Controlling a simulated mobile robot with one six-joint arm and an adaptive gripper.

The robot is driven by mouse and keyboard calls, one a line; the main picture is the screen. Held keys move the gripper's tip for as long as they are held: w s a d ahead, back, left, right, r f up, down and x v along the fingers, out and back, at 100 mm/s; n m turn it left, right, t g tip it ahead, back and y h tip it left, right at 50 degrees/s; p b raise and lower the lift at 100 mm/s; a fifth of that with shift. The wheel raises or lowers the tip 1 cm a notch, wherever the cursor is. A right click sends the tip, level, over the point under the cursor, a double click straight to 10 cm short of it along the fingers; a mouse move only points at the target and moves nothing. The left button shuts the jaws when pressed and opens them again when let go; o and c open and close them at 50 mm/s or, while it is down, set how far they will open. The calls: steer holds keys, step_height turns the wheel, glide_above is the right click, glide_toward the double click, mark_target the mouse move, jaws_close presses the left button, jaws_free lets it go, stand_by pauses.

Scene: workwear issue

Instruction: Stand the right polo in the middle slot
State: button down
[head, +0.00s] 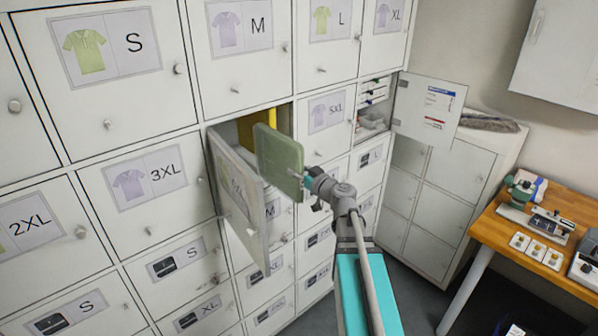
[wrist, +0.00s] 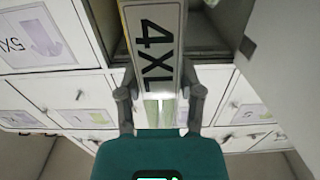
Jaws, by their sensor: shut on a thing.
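A folded green polo pack (head: 279,160) is held upright by my gripper (head: 308,184) in front of an open locker compartment. In the wrist view, the two fingers of my gripper (wrist: 160,98) close on either side of the pack, whose edge carries a large 4XL label (wrist: 156,45). A yellow panel or item (head: 258,124) shows inside the compartment, behind the pack. The slots inside, including the middle one, are hidden by the pack and the open door. I cannot tell whether the pack's far end is inside the opening.
The compartment's door (head: 236,189) stands open, just left of and below the pack. Closed lockers surround it. Another door (head: 428,105) is open at the right, beside small shelves. A wooden table (head: 550,235) with devices stands at far right.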

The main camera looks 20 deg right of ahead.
steer(key=shift+s+a+x, duration=0.5)
steer(key=shift+a+x, duration=1.05)
steer(key=shift+x, duration=5.75)
steer(key=shift+s+a+x, duration=0.5)
steer(key=shift+a+x, duration=1)
steer(key=shift+x, duration=5.8)
steer(key=shift+f+b, duration=2.65)
steer(key=shift+f, duration=0.1)
steer(key=shift+c, duration=0.8)
jaws_free()
